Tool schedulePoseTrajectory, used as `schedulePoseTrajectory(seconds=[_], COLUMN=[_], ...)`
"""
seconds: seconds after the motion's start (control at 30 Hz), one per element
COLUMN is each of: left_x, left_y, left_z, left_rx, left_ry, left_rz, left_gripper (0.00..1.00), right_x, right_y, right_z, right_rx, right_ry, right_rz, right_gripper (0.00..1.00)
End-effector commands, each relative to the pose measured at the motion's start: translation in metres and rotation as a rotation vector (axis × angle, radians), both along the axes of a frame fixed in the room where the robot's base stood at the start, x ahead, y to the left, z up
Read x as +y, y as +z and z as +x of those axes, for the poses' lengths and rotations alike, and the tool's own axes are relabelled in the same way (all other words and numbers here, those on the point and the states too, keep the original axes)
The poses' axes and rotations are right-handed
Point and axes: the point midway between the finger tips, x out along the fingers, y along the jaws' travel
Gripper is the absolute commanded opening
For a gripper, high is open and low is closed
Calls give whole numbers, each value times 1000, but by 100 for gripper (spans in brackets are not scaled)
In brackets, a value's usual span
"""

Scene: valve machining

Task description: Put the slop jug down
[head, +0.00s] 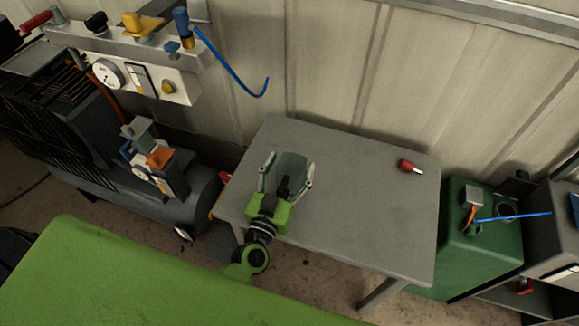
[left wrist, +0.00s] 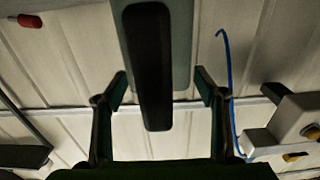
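The slop jug (head: 291,163) is a grey-green vessel with a black handle. It appears to stand upright on the grey table (head: 350,200), at the table's left part. My left gripper (head: 290,167) is around its handle side, with the fingers spread wide. In the left wrist view the black handle (left wrist: 150,70) lies between the two fingers (left wrist: 160,88), with a gap on either side. The jug body (left wrist: 182,35) is behind the handle, and whether a fingertip touches it is hard to tell. My right gripper is not in view.
A red-handled tool (head: 409,166) lies at the table's back right; the table's middle and right are otherwise clear. A green canister (head: 480,245) stands right of the table. A dark compressor (head: 165,200) is at left, below a wall panel with a gauge (head: 108,73) and blue hose (head: 235,75).

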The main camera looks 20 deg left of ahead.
Motion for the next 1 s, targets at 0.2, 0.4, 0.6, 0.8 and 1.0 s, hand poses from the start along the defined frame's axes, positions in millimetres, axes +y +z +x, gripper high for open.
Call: schedulePoseTrajectory(seconds=[0.2,0.4,0.6,0.8,1.0], left_x=[-2,-3,-1,1,3], left_y=[-17,-8,-4,-1,2], left_z=[-5,-5,-37,-82,-112], left_rx=[30,31,30,25,21], left_ry=[-8,-9,-8,-6,-5], left_rz=[-1,-4,0,1,2], left_gripper=[65,65,65,65,65], right_x=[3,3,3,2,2], right_y=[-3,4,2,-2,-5], right_z=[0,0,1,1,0], right_rx=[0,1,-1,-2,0], right_ry=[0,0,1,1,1], right_rz=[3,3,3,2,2], right_gripper=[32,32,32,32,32])
